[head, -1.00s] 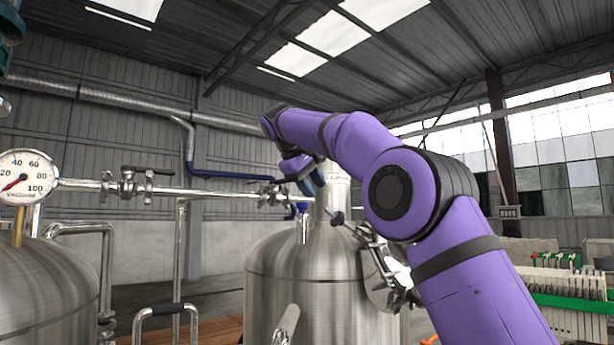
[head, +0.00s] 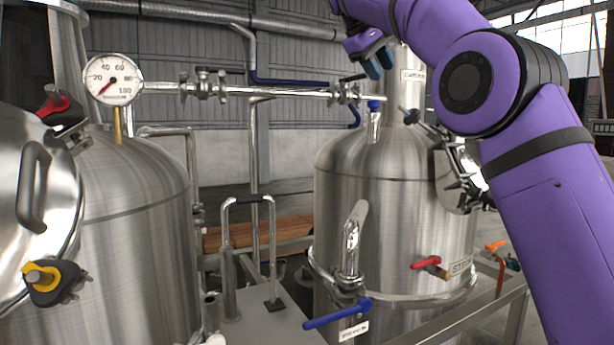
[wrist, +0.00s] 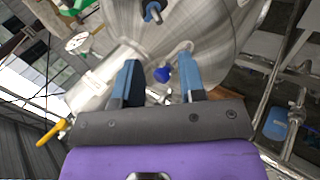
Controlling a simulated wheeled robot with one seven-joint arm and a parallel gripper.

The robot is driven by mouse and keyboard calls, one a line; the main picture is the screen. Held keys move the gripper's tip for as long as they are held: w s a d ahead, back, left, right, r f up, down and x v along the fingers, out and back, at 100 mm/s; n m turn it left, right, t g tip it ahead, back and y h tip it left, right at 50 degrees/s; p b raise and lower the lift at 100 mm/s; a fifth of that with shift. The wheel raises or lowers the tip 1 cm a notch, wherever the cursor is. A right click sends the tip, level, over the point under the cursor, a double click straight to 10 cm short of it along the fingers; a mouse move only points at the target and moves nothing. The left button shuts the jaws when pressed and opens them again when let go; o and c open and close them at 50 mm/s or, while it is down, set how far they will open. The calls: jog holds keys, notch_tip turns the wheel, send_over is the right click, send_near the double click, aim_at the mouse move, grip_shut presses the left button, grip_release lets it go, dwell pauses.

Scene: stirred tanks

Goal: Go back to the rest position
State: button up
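My purple arm rises along the right side of the head view and bends left at the top. My gripper (head: 376,60) is at the top of the head view, in front of the upright pipe on the right tank (head: 370,190). In the wrist view my gripper (wrist: 158,92) shows two blue fingers spread apart with nothing held between them. Beyond the fingers, a small blue part (wrist: 162,74) and the steel tank wall show in the gap. I cannot tell how far the fingers are from the tank fittings.
A left tank (head: 140,230) has an open round hatch (head: 35,200). A gauge (head: 111,80) and a horizontal pipe (head: 270,91) lie behind. A blue-handled valve (head: 338,313) and a red-handled valve (head: 426,263) stick out from the right tank.

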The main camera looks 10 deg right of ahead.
jog(key=s+d+f+t+y, duration=0.1)
jog(key=s+d+f+y, duration=0.15)
jog(key=s, duration=0.65)
jog(key=s+d+f+m+t+y, duration=0.1)
jog(key=s+f+m+y, duration=0.2)
jog(key=s+f, duration=2.8)
jog(key=shift+s+d+m+y, duration=0.3)
jog(key=shift+d+y, duration=0.05)
jog(key=shift+y, duration=0.4)
